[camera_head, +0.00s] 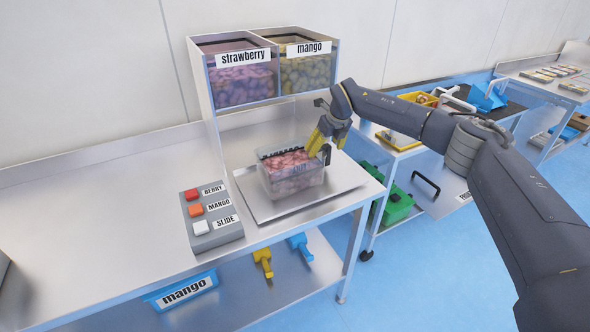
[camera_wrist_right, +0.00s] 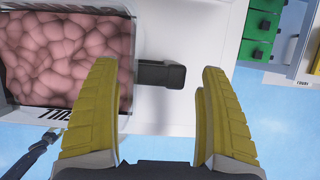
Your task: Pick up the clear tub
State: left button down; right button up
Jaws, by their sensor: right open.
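The clear tub (camera_head: 290,178), filled with pink pieces, stands on a square metal plate (camera_head: 258,205) under the dispenser. In the right wrist view the tub (camera_wrist_right: 133,60) is at the upper left, with its dark tab handle (camera_wrist_right: 160,75) pointing right. My right gripper (camera_head: 322,143) is at the tub's right side, by the handle. In the wrist view its two yellow fingers (camera_wrist_right: 160,115) are apart, with the handle in the gap beyond them. Nothing is clamped. My left gripper is not in view.
A dispenser with strawberry (camera_head: 243,78) and mango (camera_head: 308,70) bins stands behind the tub. A button box (camera_head: 211,214) marked BERRY, MANGO and SLIDE sits left of the plate. The table's left part is bare. A cart with a green box (camera_head: 397,204) stands to the right.

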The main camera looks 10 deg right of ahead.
jog(key=shift+x, duration=1.05)
jog(key=c, duration=1.6)
